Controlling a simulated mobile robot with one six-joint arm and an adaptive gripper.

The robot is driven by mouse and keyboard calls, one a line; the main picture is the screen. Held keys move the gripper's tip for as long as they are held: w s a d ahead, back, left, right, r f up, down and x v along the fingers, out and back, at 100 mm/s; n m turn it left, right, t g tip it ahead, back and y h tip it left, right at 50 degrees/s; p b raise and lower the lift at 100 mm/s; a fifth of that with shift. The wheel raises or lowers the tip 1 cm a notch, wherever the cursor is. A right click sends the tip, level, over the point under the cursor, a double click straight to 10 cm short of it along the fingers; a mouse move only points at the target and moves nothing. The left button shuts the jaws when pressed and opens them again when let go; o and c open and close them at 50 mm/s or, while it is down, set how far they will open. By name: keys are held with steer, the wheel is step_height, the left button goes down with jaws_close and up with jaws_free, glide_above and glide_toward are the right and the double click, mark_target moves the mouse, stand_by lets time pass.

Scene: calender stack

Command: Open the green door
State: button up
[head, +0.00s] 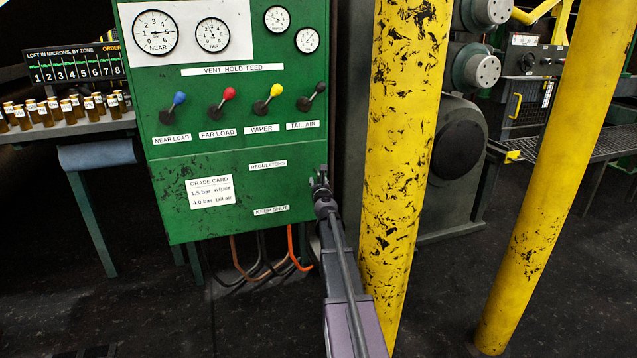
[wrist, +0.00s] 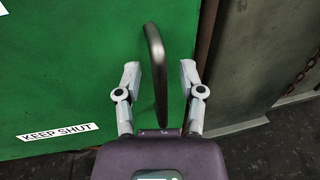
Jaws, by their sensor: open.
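The green door (head: 260,188) is the lower panel of the green cabinet, labelled "REGULATORS" and "KEEP SHUT". It sits flush with the cabinet and looks closed. In the wrist view the green door (wrist: 70,70) fills the left side, with a dark curved handle (wrist: 157,70) near its right edge. My gripper (wrist: 160,75) is open, with one finger on each side of the handle and a visible gap on both sides. In the head view my gripper (head: 320,182) is at the door's right edge and hides the handle.
Gauges and four coloured levers (head: 228,95) sit above the door. A yellow post (head: 405,150) stands just right of my arm, with another yellow post (head: 550,180) farther right. Hoses (head: 265,262) hang below the cabinet. A table with small jars (head: 60,112) is at left.

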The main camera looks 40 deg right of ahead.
jaws_close()
steer(key=shift+a, duration=0.1)
